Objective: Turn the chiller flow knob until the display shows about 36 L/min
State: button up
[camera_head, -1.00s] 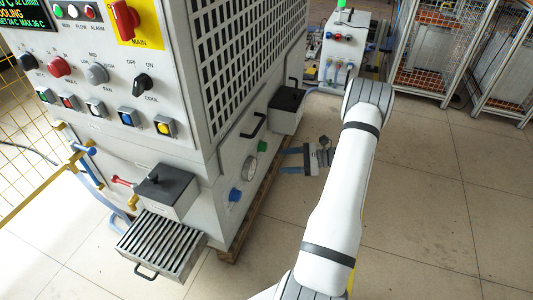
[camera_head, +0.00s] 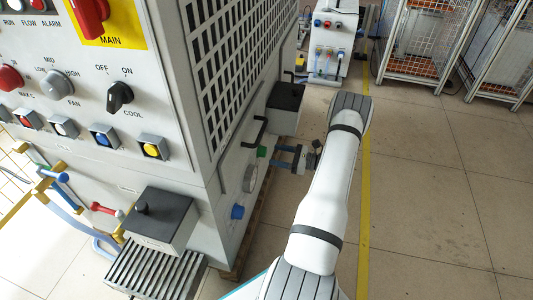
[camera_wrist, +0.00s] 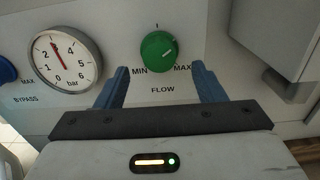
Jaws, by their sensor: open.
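The green flow knob (camera_wrist: 158,48) is in the upper middle of the wrist view, with MIN at its lower left, MAX at its lower right and FLOW below. Its white mark points right and slightly up. In the head view the knob (camera_head: 262,152) is small, low on the side of the cabinet. My gripper (camera_wrist: 160,67) is open, its blue fingers either side of and below the knob, with gaps. In the head view my gripper (camera_head: 273,156) points at the panel beside the knob. The display is out of view.
A pressure gauge (camera_wrist: 66,58) and a blue bypass knob (camera_wrist: 5,70) are left of the flow knob. A grey box (camera_wrist: 275,45) juts out at right. In the head view a black handle (camera_head: 255,134) is above the knob. Open floor (camera_head: 430,190) lies right of my arm.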

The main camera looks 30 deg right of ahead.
aim_at(262, 152)
jog(key=shift+b+x, duration=0.5)
jog(key=shift+x, duration=1.8)
jog(key=shift+c, duration=0.3)
jog(key=c, duration=0.9)
